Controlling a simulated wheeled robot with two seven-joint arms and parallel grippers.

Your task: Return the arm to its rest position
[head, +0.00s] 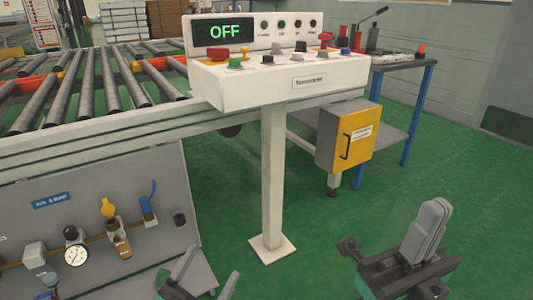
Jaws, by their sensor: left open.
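My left gripper (211,264) shows at the bottom edge of the head view, left of centre. Its two grey fingers stand apart with nothing between them. My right gripper (432,215) is at the lower right, above the green floor. Its light grey fingers point up and overlap in this view, so the gap between them cannot be judged. I see no object at its fingertips. Both grippers appear clear of the console and its post. Most of both arms is out of view.
A white control console (285,85) with an "OFF" display stands on a post (273,180) ahead. A roller conveyor (90,85) is at the left, above a grey panel (150,185) with valves and a gauge. A yellow-doored box (360,137) and blue-legged table (410,62) stand behind. Floor between the grippers is open.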

